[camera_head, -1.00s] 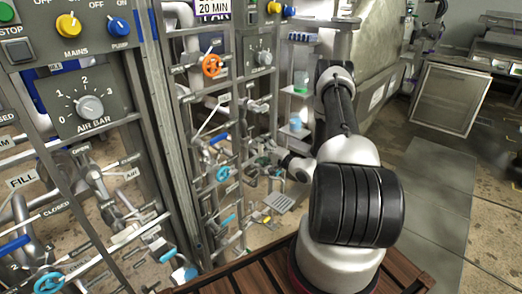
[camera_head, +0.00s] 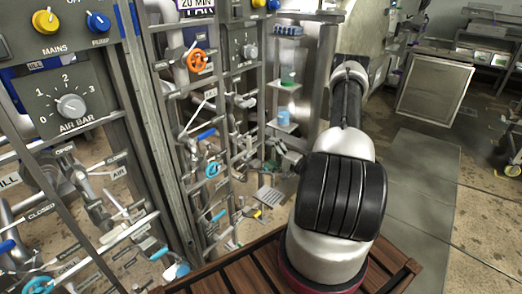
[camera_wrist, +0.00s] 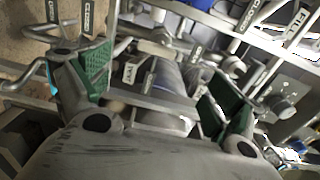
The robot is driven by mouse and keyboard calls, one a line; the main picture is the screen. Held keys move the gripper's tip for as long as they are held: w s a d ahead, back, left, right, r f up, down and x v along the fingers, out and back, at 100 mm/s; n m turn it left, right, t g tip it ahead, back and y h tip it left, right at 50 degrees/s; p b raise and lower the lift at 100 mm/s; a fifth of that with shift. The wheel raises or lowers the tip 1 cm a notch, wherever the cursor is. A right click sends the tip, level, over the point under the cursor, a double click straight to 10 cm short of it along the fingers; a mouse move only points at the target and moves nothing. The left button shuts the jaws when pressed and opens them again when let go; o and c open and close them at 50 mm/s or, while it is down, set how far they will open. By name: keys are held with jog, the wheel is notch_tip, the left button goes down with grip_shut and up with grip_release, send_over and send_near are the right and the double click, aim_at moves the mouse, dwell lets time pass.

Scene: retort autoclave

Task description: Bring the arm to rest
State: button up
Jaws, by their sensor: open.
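My gripper (camera_wrist: 152,85) is open in the wrist view, its two green-padded fingers spread wide. Nothing is held between the fingers. Pipes, a grey cylinder and a small "AIR" tag (camera_wrist: 131,72) show behind the gap, and I cannot tell how far away they are. In the head view my arm rises from its base at lower right and bends away; a dark part of it shows beside the pipe rack, with the fingertips hidden or too small to make out.
A control panel with an AIR BAR dial (camera_head: 71,106) and a yellow MAINS knob (camera_head: 46,21) stands at left. Rack pipes carry an orange handwheel (camera_head: 198,61) and a blue handwheel (camera_head: 212,169). A steel cabinet (camera_head: 435,90) stands at right, with open floor (camera_head: 410,190) before it.

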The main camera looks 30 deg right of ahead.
jog(key=shift+s+d, duration=0.1)
jog(key=shift+s, duration=0.25)
dwell(0.3)
jog(key=s+a+f+m+g+y, duration=0.25)
jog(key=s+a+g+y, duration=0.2)
jog(key=s+a, duration=0.35)
jog(key=s+a+r+n+g+y, duration=0.2)
jog(key=s+a+r+n+g, duration=0.15)
jog(key=s+r+g, duration=0.6)
jog(key=s+d+r+n+g+h, duration=0.2)
jog(key=s+r+n+g+h, duration=0.5)
jog(key=r, duration=0.9)
jog(key=s+a+r+n+t+h, duration=0.2)
jog(key=r+n+t, duration=0.1)
jog(key=r, duration=0.4)
jog(key=s+a+r+n+t+h, duration=0.2)
jog(key=r+t+h, duration=0.1)
jog(key=r+t, duration=0.2)
notch_tip(320, 180, up, 2)
jog(key=shift+s+a+r+n+h, duration=0.1)
jog(key=shift+s+a+n+h, duration=0.15)
jog(key=shift+s+n+h, duration=0.15)
